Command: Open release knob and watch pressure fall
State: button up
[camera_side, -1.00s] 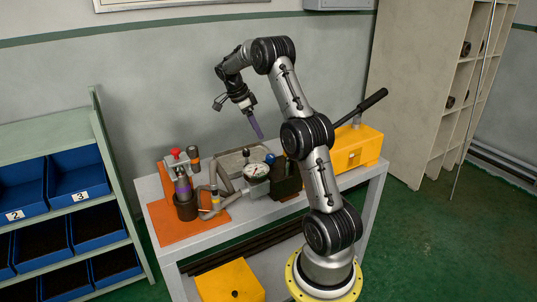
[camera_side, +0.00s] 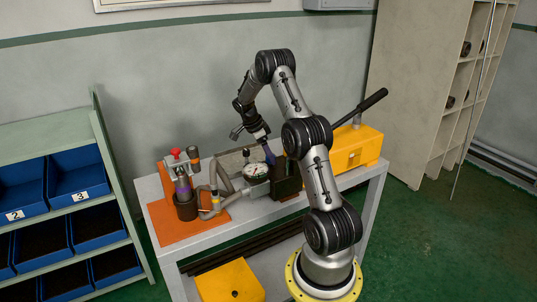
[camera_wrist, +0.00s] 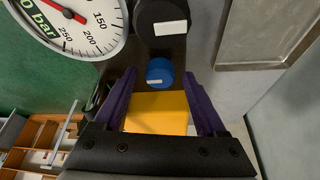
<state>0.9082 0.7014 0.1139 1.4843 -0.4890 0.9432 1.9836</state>
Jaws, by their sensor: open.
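The round pressure gauge (camera_side: 256,172) sits on the bench; its white dial (camera_wrist: 92,28) shows large at the upper left of the wrist view. Its red needle points to the upper left, partly cut off, so I cannot read the value. A small blue knob (camera_wrist: 160,72) on the dark pump block (camera_side: 288,185) shows between my fingertips. A larger black knob (camera_wrist: 163,14) with a white label is just beyond it. My gripper (camera_wrist: 160,77) is open, its purple fingers either side of the blue knob; contact is not clear. In the side view my gripper (camera_side: 269,157) hides this knob.
A yellow box (camera_side: 355,148) with a long black lever stands to the right. Hoses and a pipe fitting on an orange mat (camera_side: 167,222) lie to the left. A shallow metal tray (camera_wrist: 264,30) is beside the pump. Blue bins (camera_side: 77,175) stand far left.

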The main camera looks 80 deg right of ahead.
grip_shut()
